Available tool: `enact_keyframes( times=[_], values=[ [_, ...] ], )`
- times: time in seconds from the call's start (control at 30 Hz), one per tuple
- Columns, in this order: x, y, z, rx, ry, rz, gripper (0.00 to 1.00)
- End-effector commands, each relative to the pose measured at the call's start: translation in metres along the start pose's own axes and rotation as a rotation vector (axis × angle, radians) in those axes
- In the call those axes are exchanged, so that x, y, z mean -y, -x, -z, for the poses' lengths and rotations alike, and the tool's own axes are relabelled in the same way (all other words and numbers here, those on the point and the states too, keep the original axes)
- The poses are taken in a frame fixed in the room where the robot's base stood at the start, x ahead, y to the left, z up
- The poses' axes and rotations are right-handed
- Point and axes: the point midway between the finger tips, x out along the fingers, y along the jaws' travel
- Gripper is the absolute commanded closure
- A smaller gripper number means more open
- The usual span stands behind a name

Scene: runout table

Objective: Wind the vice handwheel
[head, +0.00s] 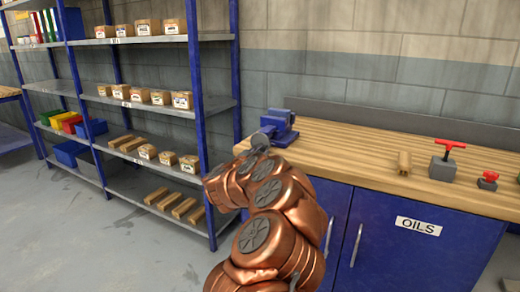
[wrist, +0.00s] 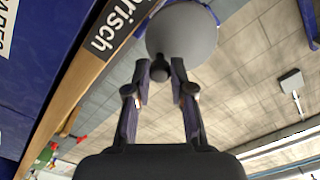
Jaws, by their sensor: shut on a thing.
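The blue vice (head: 281,124) sits at the left end of the wooden workbench. Its grey handwheel (head: 260,140) shows edge-forward in the head view, just past the end of my copper arm. In the wrist view the handwheel is a round grey disc (wrist: 183,33) at the top, with a small dark crank knob (wrist: 160,70) standing out toward me. My gripper (wrist: 161,76) has its two fingers on either side of this knob and is shut on it. In the head view my arm hides the fingers.
Blue shelving (head: 204,110) with boxes stands at left. Blue OILS cupboards (head: 405,248) are below the bench.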

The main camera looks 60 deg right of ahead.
Motion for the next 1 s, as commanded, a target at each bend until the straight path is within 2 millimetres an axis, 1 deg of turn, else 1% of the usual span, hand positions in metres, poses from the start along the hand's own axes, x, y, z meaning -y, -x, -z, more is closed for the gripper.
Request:
enact_keyframes(
  times=[0.03,0.1,0.4,0.77,1.0],
  values=[
    [0.0038,-0.0006,0.0052,-0.003,0.022,0.001,1.0],
    [0.0045,-0.0009,0.0065,-0.004,0.05,0.001,1.0],
    [0.0055,-0.0009,0.0076,-0.004,0.166,0.001,1.0],
    [0.004,-0.0008,0.006,-0.004,0.189,0.002,1.0],
    [0.0064,-0.0013,0.0086,-0.003,0.215,0.002,1.0]
  ],
)
